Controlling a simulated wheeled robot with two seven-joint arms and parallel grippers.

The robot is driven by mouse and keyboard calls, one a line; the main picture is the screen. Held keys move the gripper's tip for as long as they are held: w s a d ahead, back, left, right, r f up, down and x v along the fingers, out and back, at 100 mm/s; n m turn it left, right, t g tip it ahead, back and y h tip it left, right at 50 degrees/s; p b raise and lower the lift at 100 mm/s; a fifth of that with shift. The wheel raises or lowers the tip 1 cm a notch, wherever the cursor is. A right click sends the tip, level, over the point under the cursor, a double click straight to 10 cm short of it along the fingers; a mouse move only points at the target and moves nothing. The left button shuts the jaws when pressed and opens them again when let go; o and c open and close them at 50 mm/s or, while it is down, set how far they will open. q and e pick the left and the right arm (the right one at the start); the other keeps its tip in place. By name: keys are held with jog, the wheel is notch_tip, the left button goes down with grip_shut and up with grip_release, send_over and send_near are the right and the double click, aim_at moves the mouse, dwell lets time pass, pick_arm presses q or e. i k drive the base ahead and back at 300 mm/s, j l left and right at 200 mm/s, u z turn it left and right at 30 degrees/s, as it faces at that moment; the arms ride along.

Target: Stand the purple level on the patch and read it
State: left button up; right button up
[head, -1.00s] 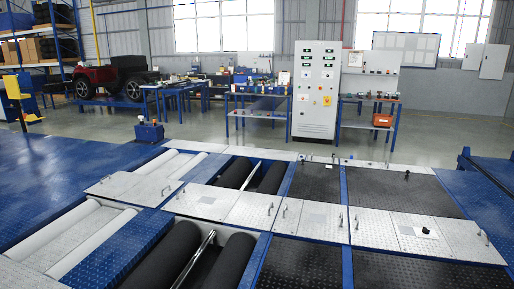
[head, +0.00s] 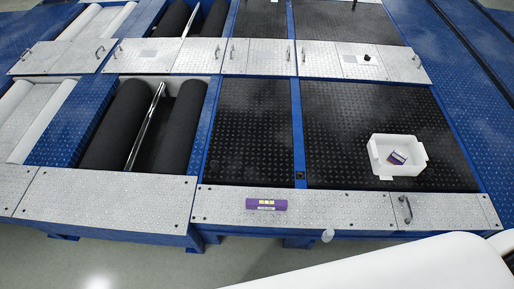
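The purple level (head: 266,204) lies on the near silver tread-plate strip (head: 330,205), left of the strip's middle. It has pale yellow windows along its upper part and a pale label below them. Its reading is too small to make out. I cannot tell for sure which surface is the patch; a paler rectangle (head: 349,59) shows on the far silver plate. Neither gripper is in view.
A white open bin (head: 412,174) with a small purple-and-white item (head: 397,157) inside stands on the black plate (head: 335,160). Black rollers (head: 116,125) with an open gap lie left. A handle (head: 406,208) and a small white object (head: 327,236) are near the front edge.

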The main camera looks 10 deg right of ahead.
aim_at(252, 203)
jog(key=k+j, duration=0.2)
jog(key=k, duration=0.3)
jog(key=k+j, duration=0.2)
jog(key=k, duration=0.3)
jog(key=k+j, duration=0.25)
jog(key=k, duration=0.2)
